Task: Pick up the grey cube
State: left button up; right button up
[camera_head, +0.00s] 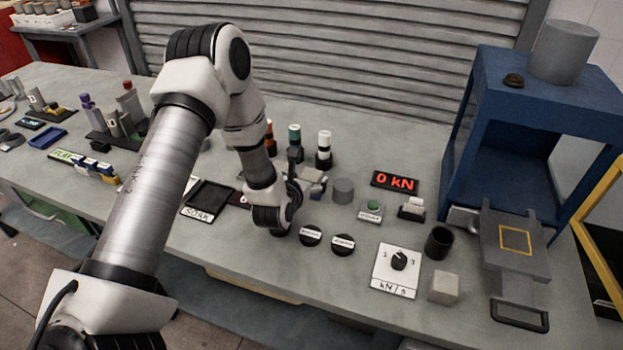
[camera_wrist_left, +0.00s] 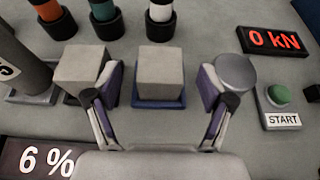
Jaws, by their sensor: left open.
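My left gripper (camera_head: 306,188) is over the middle of the bench, and its purple-padded fingers (camera_wrist_left: 158,92) are open and empty in the wrist view. A grey cube (camera_wrist_left: 160,72) on a small blue base (camera_wrist_left: 160,103) appears between the fingertips, with a gap on both sides. A grey cylinder (camera_wrist_left: 236,72) is just outside the right finger and also shows in the head view (camera_head: 343,190). Another pale grey cube (camera_head: 443,287) stands near the bench's front right. My right gripper is not visible.
Orange, teal and white-topped bottles (camera_head: 324,150) stand behind the gripper. A green START button (camera_wrist_left: 280,95) and a 0 kN display (camera_head: 395,182) lie right.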

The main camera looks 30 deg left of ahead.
aim_at(310, 176)
pick_arm(q)
jog(key=x, duration=0.3)
jog(key=shift+w+f, duration=0.2)
jog(key=shift+s+r, duration=0.1)
jog(key=shift+c, duration=1)
jog(key=c, duration=1.3)
